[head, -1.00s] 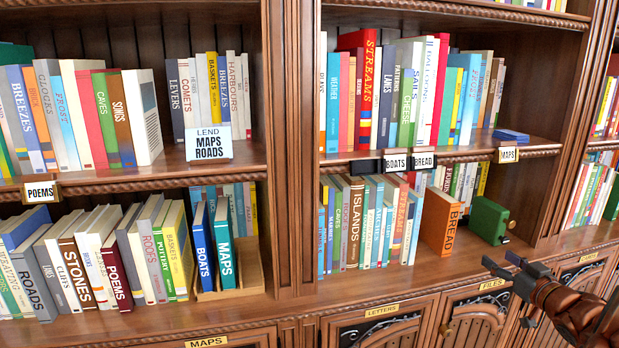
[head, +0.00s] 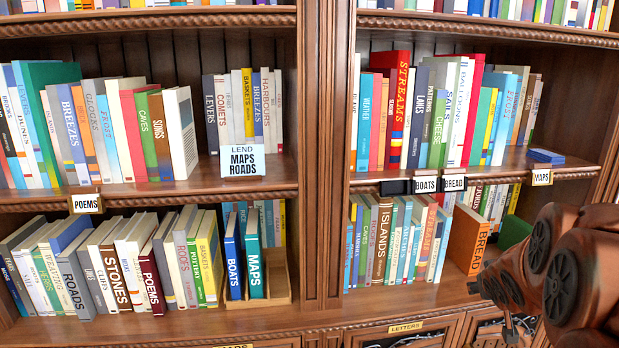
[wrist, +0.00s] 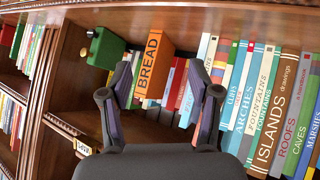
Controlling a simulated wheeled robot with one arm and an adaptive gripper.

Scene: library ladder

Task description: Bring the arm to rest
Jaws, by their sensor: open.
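My gripper (wrist: 163,75) is open in the wrist view, its two dark fingers spread with nothing between them. Beyond the fingers is a row of books. The orange BREAD book (wrist: 154,65) shows behind and between them. In the head view my reddish-brown arm fills the lower right, folded in front of the bookcase. The fingers cannot be made out clearly there. The BREAD book (head: 468,238) stands left of the arm on the lower shelf.
The bookcase's lower ledge (head: 400,298) and drawer fronts lie close to the arm. A green box (head: 514,232) is partly hidden by my arm; it also shows in the wrist view (wrist: 105,48). The BOATS (head: 232,260) and MAPS (head: 254,262) books stand in a wooden holder (head: 281,284).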

